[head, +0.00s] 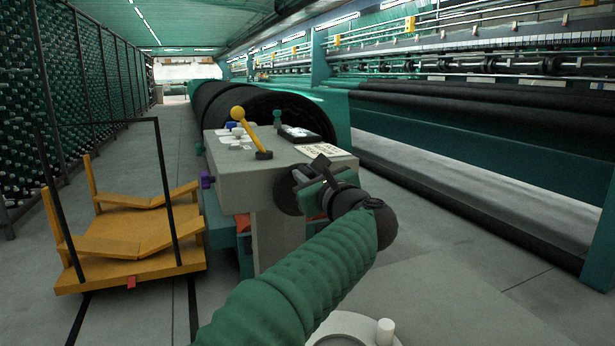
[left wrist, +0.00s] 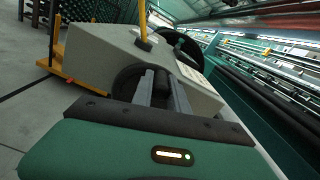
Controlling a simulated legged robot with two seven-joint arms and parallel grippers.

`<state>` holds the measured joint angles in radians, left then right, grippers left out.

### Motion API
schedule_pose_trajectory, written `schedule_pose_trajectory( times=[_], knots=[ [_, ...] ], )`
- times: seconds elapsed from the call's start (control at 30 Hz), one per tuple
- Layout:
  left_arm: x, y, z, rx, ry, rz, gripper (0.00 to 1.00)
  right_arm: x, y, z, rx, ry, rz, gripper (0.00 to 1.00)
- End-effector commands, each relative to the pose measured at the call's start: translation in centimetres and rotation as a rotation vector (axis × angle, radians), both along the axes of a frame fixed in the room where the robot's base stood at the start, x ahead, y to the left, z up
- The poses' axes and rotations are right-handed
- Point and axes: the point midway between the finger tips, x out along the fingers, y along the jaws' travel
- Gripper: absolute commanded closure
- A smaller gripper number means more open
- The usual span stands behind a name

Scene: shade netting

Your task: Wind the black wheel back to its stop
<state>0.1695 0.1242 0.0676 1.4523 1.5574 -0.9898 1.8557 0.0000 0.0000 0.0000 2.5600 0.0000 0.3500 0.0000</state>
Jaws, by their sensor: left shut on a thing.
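The black wheel (head: 284,196) is on the near face of the grey control console (head: 258,170). My left gripper (head: 312,182) covers much of the wheel in the head view. In the left wrist view the wheel (left wrist: 127,80) shows as a dark disc behind the fingers. The two grey fingers of my left gripper (left wrist: 163,90) are closed around a black grip (left wrist: 162,84) standing out from the wheel. The wheel's stop cannot be made out. My right gripper is not in view.
The console's top carries a yellow lever (head: 246,128), pale buttons and a white printed card (head: 322,151). A yellow cart (head: 130,245) stands left on the floor. A large dark roll (head: 285,110) lies behind the console. Open floor (head: 470,285) is at the right.

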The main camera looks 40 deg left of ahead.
Motion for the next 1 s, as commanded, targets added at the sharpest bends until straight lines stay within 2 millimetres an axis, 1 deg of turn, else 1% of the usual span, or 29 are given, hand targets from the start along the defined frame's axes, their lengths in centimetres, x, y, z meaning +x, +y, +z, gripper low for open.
schedule_pose_trajectory(
  times=[0.03,0.07,0.2,0.47,0.57,0.6,0.67,0.77,1.0],
  knots=[
    [0.1,0.0,-0.6,-0.008,0.008,0.001,1.00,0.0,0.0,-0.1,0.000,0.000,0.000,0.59],
    [0.1,0.0,-0.6,-0.008,0.008,0.001,0.77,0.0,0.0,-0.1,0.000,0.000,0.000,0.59],
    [0.0,0.0,-0.4,-0.005,0.006,0.001,0.59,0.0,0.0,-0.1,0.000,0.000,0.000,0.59],
    [0.0,0.0,-0.2,-0.002,0.002,0.000,0.59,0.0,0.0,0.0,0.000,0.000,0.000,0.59],
    [-0.2,-0.5,-0.1,-0.002,0.002,0.000,0.59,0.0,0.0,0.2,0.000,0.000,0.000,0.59],
    [-0.5,-0.9,0.0,-0.002,0.002,-0.001,0.59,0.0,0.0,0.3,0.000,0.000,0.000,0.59],
    [-0.9,-1.9,0.1,-0.002,0.004,-0.003,0.59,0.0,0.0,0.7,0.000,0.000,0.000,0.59],
    [-2.1,-4.2,0.3,-0.002,0.003,-0.005,0.59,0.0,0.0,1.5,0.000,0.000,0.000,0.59],
    [-5.4,-10.5,0.3,0.000,0.004,-0.004,0.59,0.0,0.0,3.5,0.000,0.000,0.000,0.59]
  ],
)
